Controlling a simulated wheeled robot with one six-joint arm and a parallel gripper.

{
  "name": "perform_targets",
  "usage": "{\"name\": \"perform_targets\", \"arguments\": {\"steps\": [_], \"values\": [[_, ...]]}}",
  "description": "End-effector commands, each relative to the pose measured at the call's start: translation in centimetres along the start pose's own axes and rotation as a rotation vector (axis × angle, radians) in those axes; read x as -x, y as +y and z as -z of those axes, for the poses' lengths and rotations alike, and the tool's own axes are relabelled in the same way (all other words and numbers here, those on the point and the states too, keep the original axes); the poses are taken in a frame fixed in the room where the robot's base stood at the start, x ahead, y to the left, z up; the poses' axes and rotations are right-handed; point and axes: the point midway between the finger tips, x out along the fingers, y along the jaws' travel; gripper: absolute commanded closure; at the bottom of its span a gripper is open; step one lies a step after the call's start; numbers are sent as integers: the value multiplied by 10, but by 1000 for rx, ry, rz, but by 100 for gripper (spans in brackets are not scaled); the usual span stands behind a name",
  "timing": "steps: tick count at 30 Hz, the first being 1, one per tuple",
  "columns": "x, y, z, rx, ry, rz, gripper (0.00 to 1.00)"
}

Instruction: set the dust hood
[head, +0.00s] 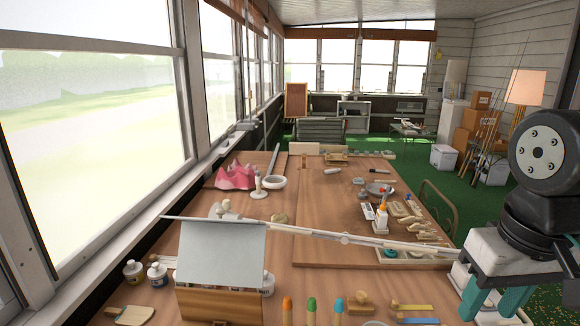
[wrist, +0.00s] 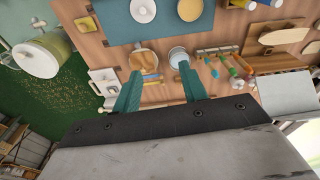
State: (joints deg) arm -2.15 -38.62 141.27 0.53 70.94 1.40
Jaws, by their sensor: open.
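No object is plainly marked as the dust hood, and I cannot tell which thing it is. A pink, peaked, cloth-like piece (head: 236,177) sits on the far left of the wooden table. A pale grey panel (head: 222,250) leans over a wooden box (head: 215,305) at the front left; a similar grey panel (wrist: 286,92) shows at the right of the wrist view. My gripper (head: 492,304) is at the front right in the head view. Its teal fingers (wrist: 159,72) are apart with nothing between them, over the table.
A long white jointed arm (head: 345,239) stretches low across the table (head: 330,215). Several coloured-handled tools (head: 311,308) line the front. Bottles (head: 133,271) stand front left, with wooden pieces and a bowl (head: 379,190) at right. The wrist view shows a blue mat (wrist: 195,28).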

Motion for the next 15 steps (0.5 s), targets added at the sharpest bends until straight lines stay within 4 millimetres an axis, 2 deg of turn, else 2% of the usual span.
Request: {"name": "perform_targets", "arguments": {"steps": [1, 3, 5, 8, 11, 15], "values": [[-7, 5, -12, -7, 3, -6, 57], [-14, 8, -24, -10, 4, -12, 57], [-18, 10, -29, -11, 4, -15, 71], [-16, 9, -25, -11, 2, -16, 99], [-3, 4, -2, -11, -3, -15, 100], [23, -13, 54, -15, -11, -12, 100]]}}
